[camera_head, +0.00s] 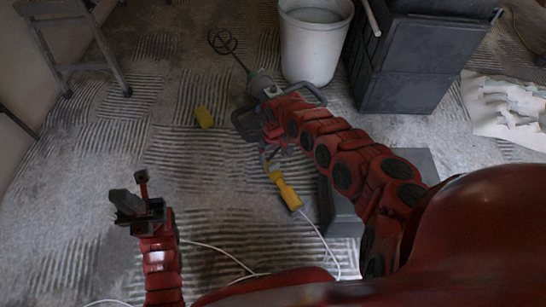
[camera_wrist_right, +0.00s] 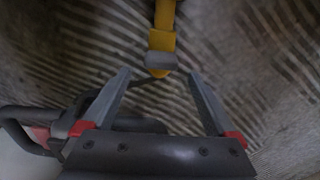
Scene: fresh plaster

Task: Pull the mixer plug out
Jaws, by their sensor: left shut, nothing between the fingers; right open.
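The mixer (camera_head: 262,84) lies on the floor with its whisk (camera_head: 222,42) pointing to the upper left. A yellow plug and connector (camera_head: 287,193) lies below my right gripper in the head view, with a white cable leaving its lower end. In the right wrist view the yellow connector (camera_wrist_right: 163,38) has a grey band, and a dark cord runs left from its near end. My right gripper (camera_wrist_right: 160,73) is open, its fingertips either side of that near end, not visibly touching. In the head view my right gripper (camera_head: 268,154) is partly hidden. My left gripper (camera_head: 141,198) is shut and empty, away from the plug.
A white bucket (camera_head: 314,45) stands behind the mixer, with a dark grey case (camera_head: 412,70) to its right. A grey box (camera_head: 338,215) stands right of the connector. A metal stand (camera_head: 82,68) is upper left.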

